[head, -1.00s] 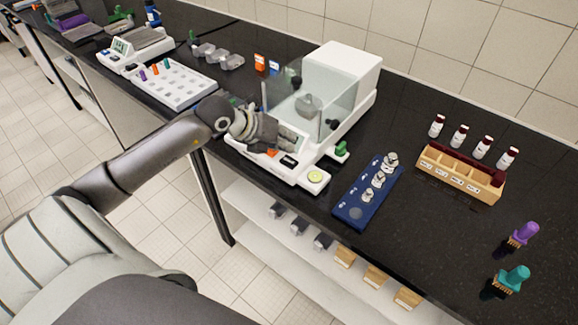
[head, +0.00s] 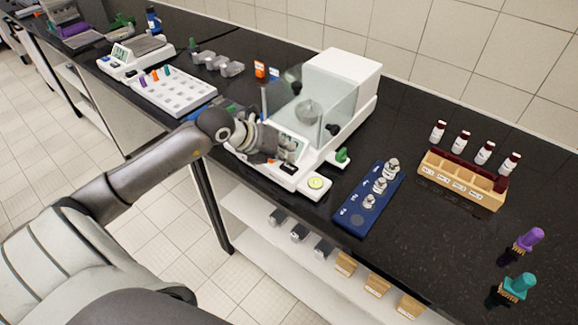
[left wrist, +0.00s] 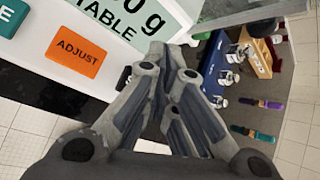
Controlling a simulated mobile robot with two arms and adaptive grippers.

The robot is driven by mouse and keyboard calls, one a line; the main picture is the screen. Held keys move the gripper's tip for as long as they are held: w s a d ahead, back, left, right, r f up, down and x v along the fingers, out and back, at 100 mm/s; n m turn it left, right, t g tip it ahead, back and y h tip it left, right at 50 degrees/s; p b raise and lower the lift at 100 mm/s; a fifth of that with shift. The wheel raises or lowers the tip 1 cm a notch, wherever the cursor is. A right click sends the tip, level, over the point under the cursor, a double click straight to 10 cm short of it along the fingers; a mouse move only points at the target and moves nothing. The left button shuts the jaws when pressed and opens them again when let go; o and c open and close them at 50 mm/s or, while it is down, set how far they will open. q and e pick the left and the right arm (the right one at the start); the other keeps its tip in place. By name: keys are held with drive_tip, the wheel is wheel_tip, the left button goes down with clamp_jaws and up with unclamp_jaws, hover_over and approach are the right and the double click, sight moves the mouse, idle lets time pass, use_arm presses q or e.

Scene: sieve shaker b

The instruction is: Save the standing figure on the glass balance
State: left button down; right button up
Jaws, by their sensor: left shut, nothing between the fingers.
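The glass balance (head: 350,78) stands on the black bench, with a white body and clear glass panes. A metal pan (head: 308,110) shows behind the glass. Its display (left wrist: 130,22) in the left wrist view reads "0 g" and "STABLE" at the visible end; the rest is cut off. An orange ADJUST button (left wrist: 76,53) is below it, with part of a teal button (left wrist: 8,18) beside it. My left gripper (head: 287,150) is shut and empty over the front panel, covering part of the display. Its fingers (left wrist: 170,62) also show in the left wrist view. My right gripper is out of view.
A blue weight block (head: 350,215) with metal weights lies right of the balance. Beyond are a wooden vial rack (head: 455,190) and purple (head: 530,238) and teal (head: 520,285) handled brushes. A white tray (head: 180,98) stands left.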

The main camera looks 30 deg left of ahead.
sight(287, 165)
use_arm(q)
drive_tip(key=shift+f, duration=0.1)
idle(0.5)
drive_tip(key=shift+f+b, duration=0.35)
drive_tip(key=shift+b, duration=0.1)
drive_tip(key=shift+f+b, duration=0.45)
drive_tip(key=shift+f, duration=0.05)
idle(0.4)
drive_tip(key=shift+r, duration=0.15)
idle(0.3)
drive_tip(key=shift+r+p, duration=0.6)
drive_tip(key=shift+r, duration=0.2)
drive_tip(key=shift+r+p, duration=1.55)
drive_tip(key=shift+r, duration=1)
drive_tip(key=shift+f, duration=0.1)
